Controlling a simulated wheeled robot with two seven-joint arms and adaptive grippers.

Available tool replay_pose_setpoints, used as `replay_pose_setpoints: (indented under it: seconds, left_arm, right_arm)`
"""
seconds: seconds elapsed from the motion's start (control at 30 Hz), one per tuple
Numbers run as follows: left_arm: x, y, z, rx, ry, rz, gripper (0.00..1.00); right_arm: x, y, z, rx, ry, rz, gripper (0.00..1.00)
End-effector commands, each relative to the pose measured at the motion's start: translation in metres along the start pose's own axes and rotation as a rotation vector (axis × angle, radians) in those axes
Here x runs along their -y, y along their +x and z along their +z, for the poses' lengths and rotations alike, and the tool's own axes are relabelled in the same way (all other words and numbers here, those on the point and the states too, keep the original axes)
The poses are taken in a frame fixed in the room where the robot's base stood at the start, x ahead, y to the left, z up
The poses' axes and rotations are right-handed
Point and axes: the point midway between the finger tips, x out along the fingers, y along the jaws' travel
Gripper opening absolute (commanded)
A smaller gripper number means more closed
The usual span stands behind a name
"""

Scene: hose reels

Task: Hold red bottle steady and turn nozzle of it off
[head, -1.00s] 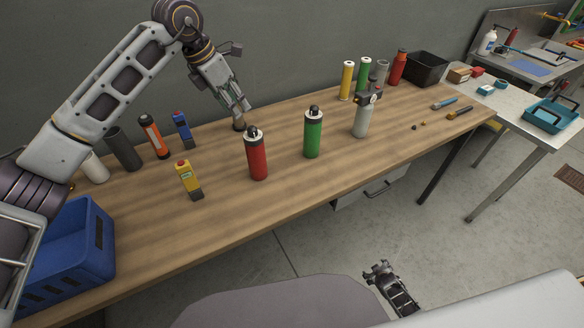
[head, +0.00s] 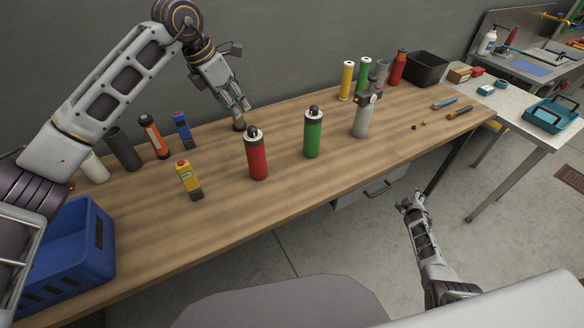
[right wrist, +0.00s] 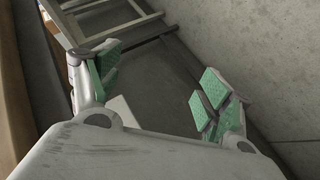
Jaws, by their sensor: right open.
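The red bottle (head: 258,160) stands upright near the middle left of the wooden table, with a black nozzle (head: 252,133) on top. My left gripper (head: 240,110) points down behind it and slightly left, apart from the bottle. My right gripper (head: 411,201) is in front of the table's front edge, away from the bottle. In the right wrist view its green-padded fingers (right wrist: 160,85) are spread, with nothing between them.
A green bottle (head: 312,135) and a grey spray bottle (head: 362,118) stand right of the red one. A blue crate (head: 75,255) sits at the left front. The wooden table (head: 225,215) is bare before the red bottle.

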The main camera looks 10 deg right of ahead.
Motion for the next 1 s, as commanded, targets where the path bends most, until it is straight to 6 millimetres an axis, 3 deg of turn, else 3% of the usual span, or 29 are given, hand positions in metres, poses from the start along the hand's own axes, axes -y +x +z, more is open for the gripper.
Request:
replay_pose_setpoints:
  seconds: [0.03,0.3,0.6,0.8,1.0]
  left_arm:
    - [0.000,0.000,0.000,0.000,0.000,0.000,0.36]
    - [0.000,0.000,0.000,0.000,0.000,0.000,0.36]
    - [0.000,0.000,0.000,0.000,0.000,0.000,0.36]
    - [0.000,0.000,0.000,0.000,0.000,0.000,0.36]
    - [0.000,0.000,0.000,0.000,0.000,0.000,0.36]
  right_arm:
    - [-0.019,0.004,-0.007,-0.009,-0.004,0.027,0.79]
    - [-0.112,0.013,-0.035,-0.045,-0.036,0.155,0.79]
    - [-0.217,0.011,-0.060,-0.068,-0.073,0.302,0.79]
    - [-0.276,0.003,-0.071,-0.075,-0.101,0.386,0.79]
    - [-0.319,-0.009,-0.086,-0.089,-0.162,0.455,0.79]
